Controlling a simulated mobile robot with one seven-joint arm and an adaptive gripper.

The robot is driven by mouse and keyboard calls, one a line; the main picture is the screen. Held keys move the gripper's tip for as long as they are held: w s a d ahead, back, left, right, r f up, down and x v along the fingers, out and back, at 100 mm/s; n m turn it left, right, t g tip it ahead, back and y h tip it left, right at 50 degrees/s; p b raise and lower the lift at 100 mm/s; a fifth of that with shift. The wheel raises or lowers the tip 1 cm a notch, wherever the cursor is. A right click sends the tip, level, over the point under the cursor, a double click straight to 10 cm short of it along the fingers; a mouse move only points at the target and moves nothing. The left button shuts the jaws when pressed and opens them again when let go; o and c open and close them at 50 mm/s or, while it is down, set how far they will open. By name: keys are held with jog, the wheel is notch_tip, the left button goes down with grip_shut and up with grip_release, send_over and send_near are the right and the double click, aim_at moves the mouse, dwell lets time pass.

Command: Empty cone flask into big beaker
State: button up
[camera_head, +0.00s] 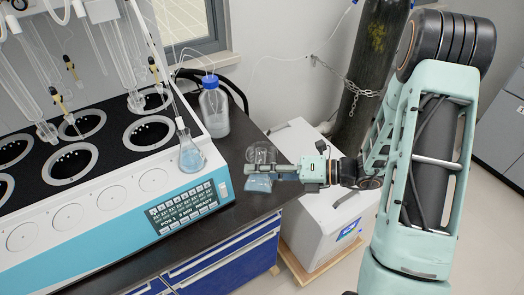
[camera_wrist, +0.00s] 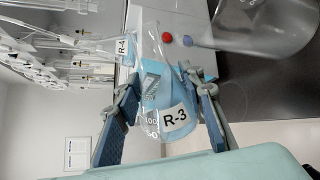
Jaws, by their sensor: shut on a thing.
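My gripper (camera_head: 284,172) is shut on the cone flask, which is clear, labelled R-3 and holds blue liquid (camera_head: 258,184). In the wrist view the flask (camera_wrist: 152,75) sits between both fingers (camera_wrist: 160,120). It appears tipped well over, with the liquid gathered along one side. The big beaker (camera_head: 261,153) is clear glass and stands near the bench corner, right behind the flask in the head view. It shows at the upper right of the wrist view (camera_wrist: 262,28), close to the flask's neck end. I cannot tell whether liquid is flowing.
A second flask (camera_head: 191,157), labelled R-4 in the wrist view, is at the white distiller (camera_head: 110,195). A blue-capped bottle (camera_head: 214,110) stands behind it on the dark bench (camera_head: 235,215). A white box (camera_head: 325,215) and a chained gas cylinder (camera_head: 372,70) are to the right.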

aim_at(260, 160)
jog(key=shift+r+m+p, duration=0.4)
jog(key=shift+p, duration=0.25)
jog(key=shift+w+r+m+g+p, duration=0.5)
jog(key=shift+w+m+p, duration=0.15)
jog(key=shift+p, duration=0.2)
dwell(0.3)
jog(key=shift+f+m+g+p, duration=0.3)
jog(key=shift+m+p, duration=0.45)
jog(key=shift+p, duration=0.35)
dwell(0.4)
jog(key=shift+w+r+m+g+p, duration=0.25)
jog(key=shift+r+m+p, duration=0.3)
jog(key=shift+p, duration=0.6)
jog(key=shift+w+r+m+g+p, duration=0.15)
jog(key=shift+r+m+g+p, duration=0.15)
jog(key=shift+m+p, duration=0.6)
dwell(1.7)
jog(key=f+n+b, duration=0.2)
jog(key=b, duration=0.1)
jog(key=shift+s+t, duration=0.25)
jog(key=shift+s+f+n+t+b, duration=0.1)
jog(key=shift+f+n+t+b, duration=0.25)
jog(key=shift+b, duration=0.6)
jog(key=shift+r+n+b, duration=0.15)
jog(key=shift+n+b, duration=0.15)
jog(key=shift+b, duration=0.2)
jog(key=shift+r, duration=0.45)
jog(key=shift+n+t, duration=0.25)
jog(key=shift+n, duration=0.05)
